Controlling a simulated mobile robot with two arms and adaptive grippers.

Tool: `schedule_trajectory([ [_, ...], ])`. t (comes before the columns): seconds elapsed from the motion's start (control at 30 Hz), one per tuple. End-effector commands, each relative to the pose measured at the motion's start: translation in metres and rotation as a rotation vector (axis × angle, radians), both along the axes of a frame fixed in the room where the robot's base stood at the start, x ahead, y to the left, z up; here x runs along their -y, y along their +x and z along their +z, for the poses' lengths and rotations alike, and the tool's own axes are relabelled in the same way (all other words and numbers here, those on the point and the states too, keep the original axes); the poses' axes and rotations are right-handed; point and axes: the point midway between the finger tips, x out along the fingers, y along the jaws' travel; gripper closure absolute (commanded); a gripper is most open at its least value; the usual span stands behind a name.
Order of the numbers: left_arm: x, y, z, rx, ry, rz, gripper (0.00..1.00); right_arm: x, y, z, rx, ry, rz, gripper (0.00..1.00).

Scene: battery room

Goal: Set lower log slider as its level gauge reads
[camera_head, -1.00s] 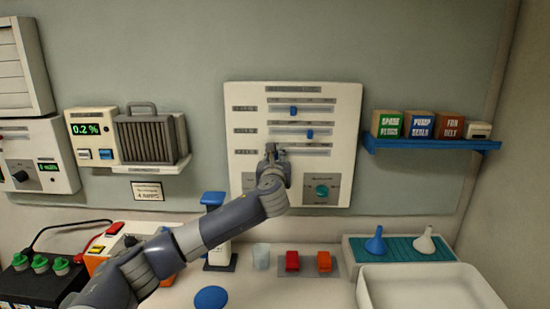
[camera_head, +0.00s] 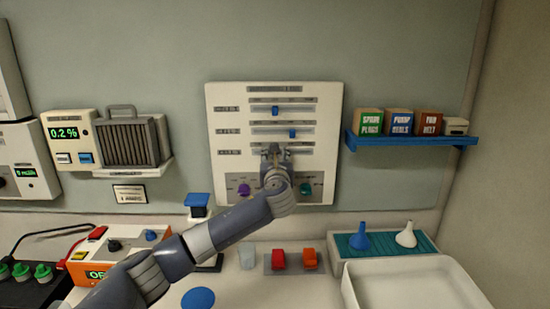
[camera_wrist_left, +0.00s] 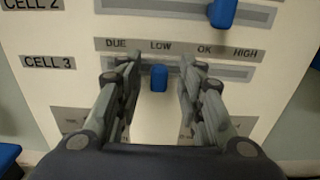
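The white slider panel (camera_head: 225,160) on the wall carries three horizontal sliders. The lowest slider, labelled CELL 3, has a blue knob (camera_wrist_left: 158,77) standing just under the LOW mark of a DUE, LOW, OK, HIGH scale (camera_wrist_left: 180,48). My left gripper (camera_wrist_left: 160,70) is open, with one finger on each side of that knob and visible gaps. In the head view my left gripper (camera_head: 273,152) covers the lowest knob. The middle knob (camera_head: 292,133) sits right of centre, and it also shows in the wrist view (camera_wrist_left: 222,12). My right gripper is not in view.
Purple (camera_head: 244,190) and teal (camera_head: 305,189) rotary knobs sit low on the panel. A blue shelf with boxes (camera_head: 410,141) is at right. A meter reading 0.2 % (camera_head: 65,133) is at left. A white tray (camera_head: 350,292) and funnels stand below.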

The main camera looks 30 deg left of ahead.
Motion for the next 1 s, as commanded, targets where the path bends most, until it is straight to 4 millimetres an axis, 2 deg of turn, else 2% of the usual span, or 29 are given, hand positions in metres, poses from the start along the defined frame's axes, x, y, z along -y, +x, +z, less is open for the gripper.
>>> schedule_trajectory([
  [0.23, 0.002, -0.003, 0.0, 0.001, 0.001, -0.001, 0.65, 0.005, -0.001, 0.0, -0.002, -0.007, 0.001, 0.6],
  [0.37, 0.009, -0.014, -0.001, -0.001, 0.001, -0.003, 0.65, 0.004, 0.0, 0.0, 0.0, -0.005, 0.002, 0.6],
  [0.8, 0.048, -0.076, -0.001, -0.001, 0.001, -0.003, 0.65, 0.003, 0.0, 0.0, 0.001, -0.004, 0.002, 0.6],
  [1.0, 0.06, -0.095, -0.001, -0.001, 0.0, -0.002, 0.65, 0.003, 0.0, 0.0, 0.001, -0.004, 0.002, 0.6],
])
